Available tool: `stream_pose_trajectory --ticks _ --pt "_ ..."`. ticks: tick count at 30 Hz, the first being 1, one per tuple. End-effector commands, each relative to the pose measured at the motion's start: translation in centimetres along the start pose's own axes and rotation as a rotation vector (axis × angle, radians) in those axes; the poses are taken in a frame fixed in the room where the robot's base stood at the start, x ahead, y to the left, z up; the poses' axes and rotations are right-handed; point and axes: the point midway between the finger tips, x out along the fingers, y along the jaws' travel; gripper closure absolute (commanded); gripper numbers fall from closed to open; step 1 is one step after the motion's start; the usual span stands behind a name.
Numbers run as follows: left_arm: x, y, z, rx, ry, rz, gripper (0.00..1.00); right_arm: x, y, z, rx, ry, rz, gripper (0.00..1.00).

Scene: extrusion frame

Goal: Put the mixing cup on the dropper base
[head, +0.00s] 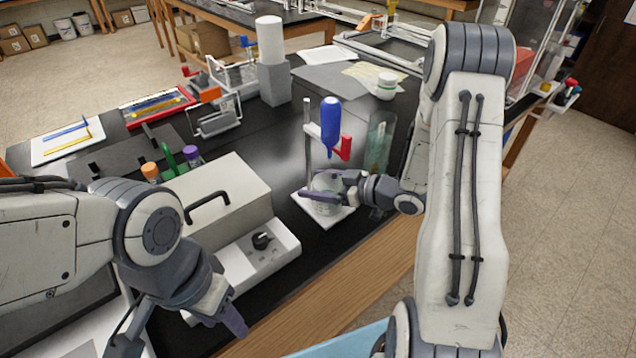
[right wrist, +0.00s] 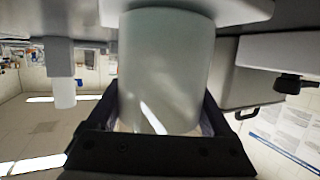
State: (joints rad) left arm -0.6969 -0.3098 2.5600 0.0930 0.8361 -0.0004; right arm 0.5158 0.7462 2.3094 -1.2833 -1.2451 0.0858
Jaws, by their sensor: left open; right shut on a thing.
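The clear mixing cup (head: 325,184) is upright between the fingers of my right gripper (head: 330,191), which is shut on it. The cup is over the white dropper base (head: 322,218), below the blue dropper bulb with its red valve (head: 331,125). In the right wrist view the pale cup (right wrist: 165,70) fills the middle, between the dark fingers. Its lower end is close to the white base; I cannot tell whether it touches.
A white box device with a black handle and knob (head: 262,240) stands left of the base. A tall glass cylinder (head: 380,140) and the dropper's rod (head: 308,135) are close to my right gripper. A white bottle on a grey block (head: 272,75) stands behind.

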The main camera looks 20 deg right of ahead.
Motion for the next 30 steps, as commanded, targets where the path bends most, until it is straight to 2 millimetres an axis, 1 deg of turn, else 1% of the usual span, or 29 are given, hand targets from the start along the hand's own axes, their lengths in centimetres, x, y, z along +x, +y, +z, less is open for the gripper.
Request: stream_pose_trajectory --ticks 4,5,6,14,15,17,20,27,30 --pt "0.4 0.0 0.0 0.0 0.0 0.0 0.5 0.1 0.0 0.5 0.001 0.0 0.0 0.77" --pt "0.2 0.0 0.0 0.0 0.0 0.0 0.5 0.1 0.0 0.3 0.0 0.0 0.0 0.04" --pt "0.2 0.0 0.0 0.0 0.0 0.0 0.5 0.1 0.0 0.3 0.0 0.0 0.0 0.0" --pt "0.0 0.0 0.0 0.0 0.0 0.0 0.5 0.0 0.0 0.0 0.0 0.0 0.0 0.0" --pt "-0.2 0.0 0.0 0.0 0.0 0.0 0.5 -0.1 0.0 -0.3 0.0 0.0 0.0 0.0" --pt "0.1 0.0 0.0 0.0 0.0 0.0 0.5 -0.7 0.1 0.0 0.001 0.001 0.004 0.0" --pt "0.3 0.0 0.0 0.0 0.0 0.0 0.5 -2.4 0.2 0.0 0.001 0.001 0.007 0.0" --pt "0.6 -0.1 0.0 0.0 0.0 0.0 0.5 -7.7 0.2 0.0 0.0 0.002 0.007 0.0" --pt "0.7 -0.1 0.0 0.0 0.0 0.0 0.5 -9.6 0.1 0.0 0.0 0.0 0.006 0.0"
